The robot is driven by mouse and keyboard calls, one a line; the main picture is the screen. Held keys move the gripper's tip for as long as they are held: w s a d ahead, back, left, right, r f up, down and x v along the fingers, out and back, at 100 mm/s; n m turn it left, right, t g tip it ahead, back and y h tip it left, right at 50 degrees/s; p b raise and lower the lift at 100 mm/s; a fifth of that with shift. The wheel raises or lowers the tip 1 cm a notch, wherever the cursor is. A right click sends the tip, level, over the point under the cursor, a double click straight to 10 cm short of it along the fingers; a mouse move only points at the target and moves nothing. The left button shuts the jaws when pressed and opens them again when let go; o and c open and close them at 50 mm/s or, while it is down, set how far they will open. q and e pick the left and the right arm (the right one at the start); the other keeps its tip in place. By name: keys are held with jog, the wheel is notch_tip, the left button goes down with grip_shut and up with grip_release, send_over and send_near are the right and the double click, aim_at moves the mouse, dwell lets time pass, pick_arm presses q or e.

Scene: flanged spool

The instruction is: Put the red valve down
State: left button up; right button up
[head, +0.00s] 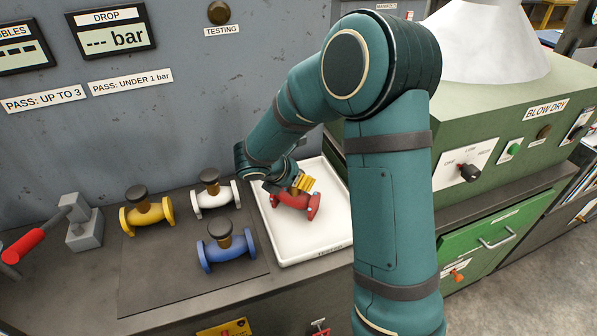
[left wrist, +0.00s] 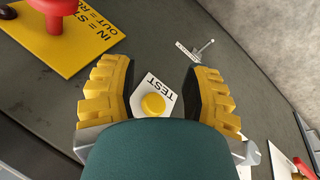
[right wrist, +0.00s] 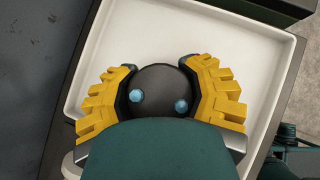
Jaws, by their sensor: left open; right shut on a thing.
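The red valve (head: 297,202) is over the white tray (head: 290,245) in the head view. My right gripper (head: 303,183) is shut on its black knob, which shows between the yellow fingers in the right wrist view (right wrist: 165,88). In that view the knob hides the red body, and the white tray (right wrist: 240,38) lies beneath. I cannot tell whether the valve touches the tray floor. My left gripper (left wrist: 160,88) is open and empty, above a yellow button (left wrist: 153,104) with a TEST label; it is outside the head view.
A yellow valve (head: 147,212), a white valve (head: 214,196) and a blue valve (head: 226,248) stand on a dark mat left of the tray. A red-handled lever (head: 25,246) is at far left. The green blow dry machine (head: 510,110) stands right of the tray.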

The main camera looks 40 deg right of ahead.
jog(key=shift+r, duration=0.2)
jog(key=shift+f, duration=0.2)
jog(key=o, duration=1.5)
jog(key=shift+r, duration=0.1)
jog(key=shift+a+r, duration=0.2)
jog(key=shift+r, duration=0.05)
jog(key=p+v, duration=0.2)
jog(key=v, duration=0.9)
jog(key=shift+a+r, duration=0.15)
jog(key=shift+a, duration=0.05)
jog(key=shift+s, duration=0.15)
